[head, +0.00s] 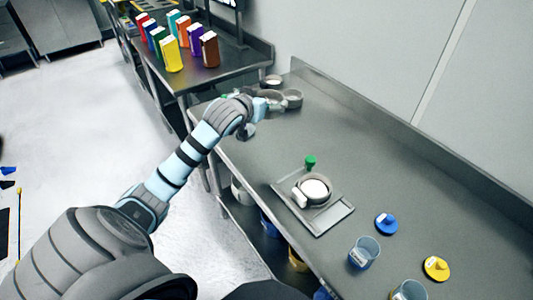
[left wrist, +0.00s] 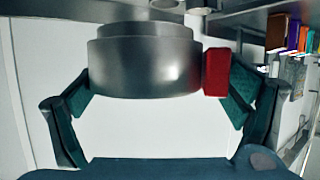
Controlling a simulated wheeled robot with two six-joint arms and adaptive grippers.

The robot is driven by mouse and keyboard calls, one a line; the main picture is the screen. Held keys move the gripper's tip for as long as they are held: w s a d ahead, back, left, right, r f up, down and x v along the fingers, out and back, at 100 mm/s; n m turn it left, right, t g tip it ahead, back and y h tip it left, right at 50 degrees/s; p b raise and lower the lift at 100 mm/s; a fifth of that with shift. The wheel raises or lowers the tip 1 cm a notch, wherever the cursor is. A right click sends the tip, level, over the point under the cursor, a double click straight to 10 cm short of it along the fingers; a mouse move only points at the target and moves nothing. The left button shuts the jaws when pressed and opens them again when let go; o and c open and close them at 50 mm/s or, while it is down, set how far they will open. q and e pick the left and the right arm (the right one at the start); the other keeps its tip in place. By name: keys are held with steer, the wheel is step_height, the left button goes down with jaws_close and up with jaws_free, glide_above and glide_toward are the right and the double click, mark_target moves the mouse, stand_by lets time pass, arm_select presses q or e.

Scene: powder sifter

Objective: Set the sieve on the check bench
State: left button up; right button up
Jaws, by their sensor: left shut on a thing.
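The sieve, a grey metal cylinder with a narrower upper rim, fills the top middle of the left wrist view (left wrist: 145,68). A red block (left wrist: 215,72) sits against its right side. The green-padded fingers of my left gripper (left wrist: 160,95) are on both sides, the right one against the red block. In the head view my left gripper (head: 260,110) is at the far end of the long grey bench (head: 350,140), among small grey round vessels. It partly hides the sieve there. My right gripper is not in view. I cannot tell which surface is the check bench.
Grey vessels (head: 292,98) stand close to my left gripper. A tray (head: 334,216) holds a round dish of white powder (head: 314,189), with a green-topped item (head: 310,162) behind. Blue (head: 386,222) and yellow (head: 435,267) lids lie nearer. Coloured packets (head: 172,55) stand on another table.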

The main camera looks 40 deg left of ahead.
arm_select(q)
step_height(320, 180, down, 19)
steer(key=b, duration=0.3)
steer(key=shift+s, duration=0.15)
steer(key=o, duration=1)
steer(key=shift+c, duration=0.2)
steer(key=shift+r, duration=0.1)
steer(key=p+v, duration=0.2)
steer(key=v, duration=1)
steer(key=shift+r, duration=0.15)
